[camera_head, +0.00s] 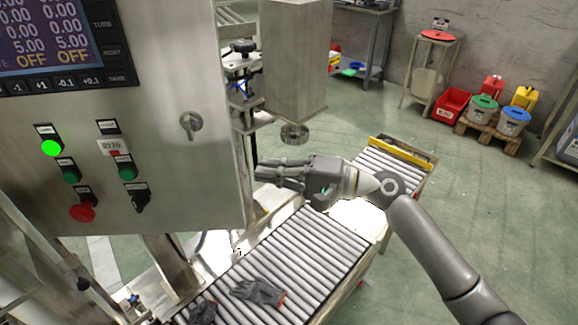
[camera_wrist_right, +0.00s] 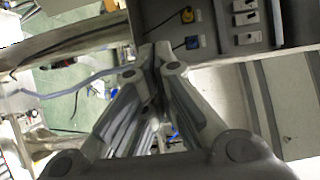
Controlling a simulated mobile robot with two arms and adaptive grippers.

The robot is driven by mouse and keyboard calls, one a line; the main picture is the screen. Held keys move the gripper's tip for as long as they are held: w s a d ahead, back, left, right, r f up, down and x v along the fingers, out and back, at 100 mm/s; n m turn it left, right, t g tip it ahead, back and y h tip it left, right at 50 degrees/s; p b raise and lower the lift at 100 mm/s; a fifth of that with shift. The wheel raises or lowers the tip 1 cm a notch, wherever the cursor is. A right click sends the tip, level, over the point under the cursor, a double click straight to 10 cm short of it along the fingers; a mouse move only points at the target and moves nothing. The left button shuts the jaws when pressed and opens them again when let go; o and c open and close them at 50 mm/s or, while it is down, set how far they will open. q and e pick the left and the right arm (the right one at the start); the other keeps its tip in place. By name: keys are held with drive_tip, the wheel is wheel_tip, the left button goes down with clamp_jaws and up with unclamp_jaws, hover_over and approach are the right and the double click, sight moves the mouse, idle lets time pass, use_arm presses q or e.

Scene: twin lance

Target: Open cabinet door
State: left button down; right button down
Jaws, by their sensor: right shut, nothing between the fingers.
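The steel cabinet (camera_head: 165,165) fills the left of the head view, and its front door looks shut. A small metal key or latch (camera_head: 190,122) sits near the door's right edge. My right gripper (camera_head: 262,172) is shut and empty, just right of the cabinet's right edge and lower than the latch. Its fingers point left toward the cabinet, and I cannot tell whether they touch it. In the right wrist view the shut fingers (camera_wrist_right: 155,62) point up toward the grey cabinet (camera_wrist_right: 160,15). The left gripper is out of view.
A roller conveyor (camera_head: 318,240) runs below my right arm, with dark gloves (camera_head: 258,292) on it. A steel block (camera_head: 295,60) hangs above the right gripper. The door carries a display (camera_head: 45,35), a lit green button (camera_head: 52,148) and a red button (camera_head: 82,212). Open floor lies right.

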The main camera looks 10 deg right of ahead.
drive_tip(key=s+a+p, duration=0.1)
drive_tip(key=a, duration=0.1)
drive_tip(key=s+a+p, duration=0.1)
drive_tip(key=p, duration=0.1)
drive_tip(key=shift+s+a, duration=0.2)
drive_tip(key=shift+a, duration=0.2)
